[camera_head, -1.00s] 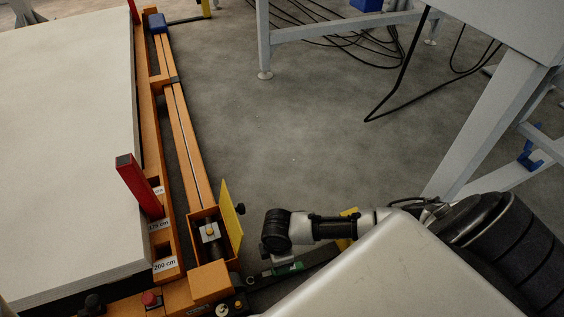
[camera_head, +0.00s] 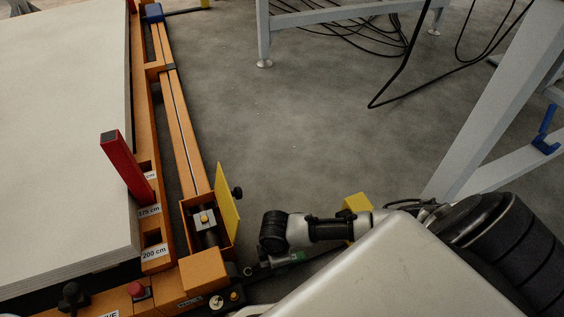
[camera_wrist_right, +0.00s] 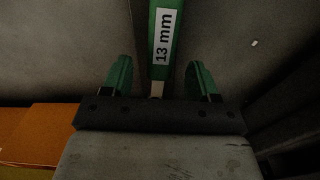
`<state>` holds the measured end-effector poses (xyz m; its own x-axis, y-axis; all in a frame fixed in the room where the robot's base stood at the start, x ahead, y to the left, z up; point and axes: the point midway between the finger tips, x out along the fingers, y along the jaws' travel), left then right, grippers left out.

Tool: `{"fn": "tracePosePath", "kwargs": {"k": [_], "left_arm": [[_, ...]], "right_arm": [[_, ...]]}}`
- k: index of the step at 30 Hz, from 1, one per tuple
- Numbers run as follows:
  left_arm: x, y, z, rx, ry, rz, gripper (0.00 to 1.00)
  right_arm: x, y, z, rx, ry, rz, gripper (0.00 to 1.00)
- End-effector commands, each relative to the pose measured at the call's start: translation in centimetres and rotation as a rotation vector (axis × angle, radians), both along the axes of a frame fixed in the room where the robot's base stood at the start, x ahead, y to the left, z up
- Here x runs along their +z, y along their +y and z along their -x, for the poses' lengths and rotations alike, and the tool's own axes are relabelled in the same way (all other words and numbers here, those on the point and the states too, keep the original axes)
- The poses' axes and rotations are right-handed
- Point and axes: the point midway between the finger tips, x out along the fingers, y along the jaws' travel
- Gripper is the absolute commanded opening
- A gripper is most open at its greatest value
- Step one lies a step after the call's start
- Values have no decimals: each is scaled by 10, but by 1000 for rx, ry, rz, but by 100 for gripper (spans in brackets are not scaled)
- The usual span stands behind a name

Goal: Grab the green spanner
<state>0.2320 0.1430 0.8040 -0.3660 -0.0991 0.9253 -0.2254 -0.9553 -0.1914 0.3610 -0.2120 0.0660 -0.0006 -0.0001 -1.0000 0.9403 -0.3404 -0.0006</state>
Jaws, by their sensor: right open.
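The green spanner (camera_wrist_right: 181,30) is at the top middle of the right wrist view, with a white label reading 13 mm. Its lower end runs down between the two green fingers of my right gripper (camera_wrist_right: 160,70). The fingers are apart, with a gap on both sides of the spanner, so the gripper is open and not closed on it. In the head view a small green patch (camera_head: 297,257) shows just below my right wrist. I cannot tell there whether it is the spanner or a finger. My left gripper is not in view.
An orange frame (camera_head: 172,85) with length labels runs along a pale board (camera_head: 60,120). A red post (camera_head: 122,165) and a yellow plate (camera_head: 227,205) stand up close to the left of my right wrist. Grey table legs (camera_head: 505,90) stand at right. Bare floor lies between.

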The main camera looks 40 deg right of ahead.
Motion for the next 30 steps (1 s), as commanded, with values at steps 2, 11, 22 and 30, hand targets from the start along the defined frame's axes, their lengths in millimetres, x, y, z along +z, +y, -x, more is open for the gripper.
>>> {"fn": "tracePosePath", "kwargs": {"k": [2,11,22,30], "left_arm": [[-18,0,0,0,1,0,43],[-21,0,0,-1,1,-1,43],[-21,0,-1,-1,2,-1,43],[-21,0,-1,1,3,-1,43]], "right_arm": [[-18,0,0,0,0,0,60],[-22,0,0,0,-1,0,60],[-22,0,0,0,0,0,12],[-21,0,0,0,-1,0,2]]}}
